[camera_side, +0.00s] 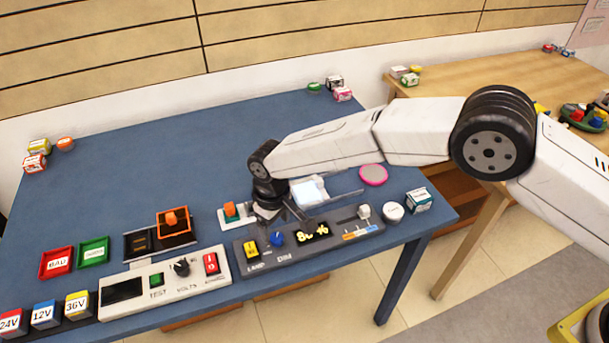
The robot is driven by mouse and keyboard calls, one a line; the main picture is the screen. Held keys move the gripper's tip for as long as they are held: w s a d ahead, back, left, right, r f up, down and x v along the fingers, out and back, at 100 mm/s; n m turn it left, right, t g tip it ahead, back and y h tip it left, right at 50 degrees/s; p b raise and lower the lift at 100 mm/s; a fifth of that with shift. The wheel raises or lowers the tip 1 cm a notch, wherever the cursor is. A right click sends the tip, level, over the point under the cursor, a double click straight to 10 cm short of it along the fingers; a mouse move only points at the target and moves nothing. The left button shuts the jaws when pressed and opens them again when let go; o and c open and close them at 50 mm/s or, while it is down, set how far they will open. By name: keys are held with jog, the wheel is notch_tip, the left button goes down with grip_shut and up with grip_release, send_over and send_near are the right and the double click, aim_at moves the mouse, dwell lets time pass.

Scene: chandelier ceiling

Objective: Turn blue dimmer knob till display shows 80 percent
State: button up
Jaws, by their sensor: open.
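The blue dimmer knob (277,239) sits on the dark grey panel marked DIM (285,258), between a yellow switch and the display. The black display (313,230) shows yellow characters beginning with 8 and ending in a percent sign; the middle digit is too small to read surely, perhaps 0. My gripper (283,216) points down just behind and above the knob. Its jaws are open with nothing seen between them. It appears apart from the knob, though the exact gap cannot be told.
A yellow LAMP switch (251,249) and a slider with a white knob (364,211) flank the knob and display. A volts meter panel (165,283) lies to the left. The rear blue tabletop is mostly clear.

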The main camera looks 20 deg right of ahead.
aim_at(277, 237)
jog(key=shift+r, duration=1.9)
jog(key=shift+w+d+r, duration=0.1)
jog(key=shift+d+r, duration=0.1)
jog(key=shift+d, duration=0.3)
jog(key=s+d+r+m, duration=0.1)
jog(key=d+r, duration=0.2)
jog(key=d, duration=0.4)
jog(key=s+d+r+m+t, duration=0.1)
jog(key=d+r, duration=0.1)
jog(key=d, duration=0.5)
jog(key=s+d+r+m, duration=0.1)
jog(key=d+r, duration=0.2)
jog(key=d, duration=0.4)
jog(key=s+d+m+t, duration=0.1)
jog(key=s+d+m, duration=0.2)
jog(key=s+d, duration=1.1)
jog(key=shift+s+d+r+t, duration=0.3)
jog(key=shift+s+r, duration=0.15)
jog(key=shift+s, duration=0.65)
